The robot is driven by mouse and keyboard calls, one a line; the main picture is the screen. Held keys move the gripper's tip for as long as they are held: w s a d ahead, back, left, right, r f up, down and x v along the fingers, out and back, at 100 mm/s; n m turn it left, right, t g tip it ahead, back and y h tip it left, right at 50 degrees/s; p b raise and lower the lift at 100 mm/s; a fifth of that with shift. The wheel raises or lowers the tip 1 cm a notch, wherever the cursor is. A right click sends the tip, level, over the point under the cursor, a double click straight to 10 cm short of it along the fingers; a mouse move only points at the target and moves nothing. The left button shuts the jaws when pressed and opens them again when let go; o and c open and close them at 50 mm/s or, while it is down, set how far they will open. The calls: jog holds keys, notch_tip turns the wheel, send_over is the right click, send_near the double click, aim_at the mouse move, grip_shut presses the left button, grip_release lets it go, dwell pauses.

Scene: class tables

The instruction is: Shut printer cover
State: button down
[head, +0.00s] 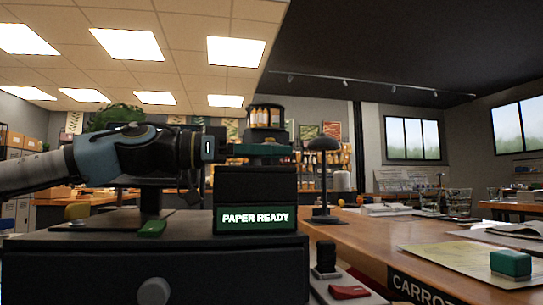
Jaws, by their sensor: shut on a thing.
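The dark printer (90,262) fills the lower left of the head view, with a round grey knob on its front. A green-lit display (255,219) reading "PAPER READY" sits on its raised right block (254,185). My gripper (228,149) reaches in from the left above the printer top and appears shut on a green piece (262,150) above that block. My arm and wrist hide part of the area behind, and I cannot clearly make out the cover's outline or angle. A green tab (151,229) lies at the front edge of the printer's flat top.
A black lamp (323,145) stands behind and right of the printer. A wooden table (370,240) extends right, with a green block (511,263) on a pale sheet. A black stamp-like item (326,258) and a red item (348,292) sit close at the printer's right.

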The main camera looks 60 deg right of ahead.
jog(key=shift+c, duration=2)
grip_release()
jog(key=v, duration=1.1)
jog(key=shift+s, duration=0.1)
